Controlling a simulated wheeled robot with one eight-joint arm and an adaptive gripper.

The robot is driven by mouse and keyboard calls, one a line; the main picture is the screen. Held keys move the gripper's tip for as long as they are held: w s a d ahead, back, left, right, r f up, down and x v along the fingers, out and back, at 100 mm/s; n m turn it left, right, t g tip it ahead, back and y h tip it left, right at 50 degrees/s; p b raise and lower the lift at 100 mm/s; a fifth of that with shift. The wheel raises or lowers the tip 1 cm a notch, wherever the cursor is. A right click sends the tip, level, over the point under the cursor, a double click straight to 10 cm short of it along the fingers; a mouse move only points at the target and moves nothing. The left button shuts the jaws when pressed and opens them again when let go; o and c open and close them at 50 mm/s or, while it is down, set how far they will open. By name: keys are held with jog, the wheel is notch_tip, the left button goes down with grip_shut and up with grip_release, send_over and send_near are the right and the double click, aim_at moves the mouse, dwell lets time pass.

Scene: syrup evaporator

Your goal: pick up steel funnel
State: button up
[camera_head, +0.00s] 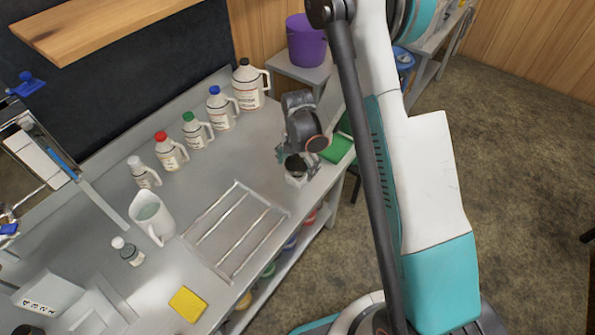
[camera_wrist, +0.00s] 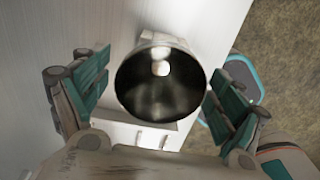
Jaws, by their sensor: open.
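The steel funnel (camera_wrist: 160,100) shows in the wrist view as a wide round dark metal mouth facing the camera, with a bright spot inside. My gripper (camera_wrist: 158,86) is open, with one teal-padded finger on each side of the funnel and a visible gap on both sides. In the head view my gripper (camera_head: 298,158) points down over the right end of the steel counter, and the funnel (camera_head: 295,165) shows small and dark-mouthed between the fingers. A pale block-like shape shows below the funnel's mouth; its link to the funnel is unclear.
The steel counter (camera_head: 235,160) holds several capped jugs (camera_head: 222,108) along the back, a wire rack (camera_head: 235,230), a white pitcher (camera_head: 152,217) and a yellow sponge (camera_head: 188,304). A green item (camera_head: 337,149) lies right beside my gripper. A purple bucket (camera_head: 306,42) stands beyond.

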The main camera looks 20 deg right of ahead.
jog(key=shift+r, duration=0.1)
jog(key=c, duration=1.1)
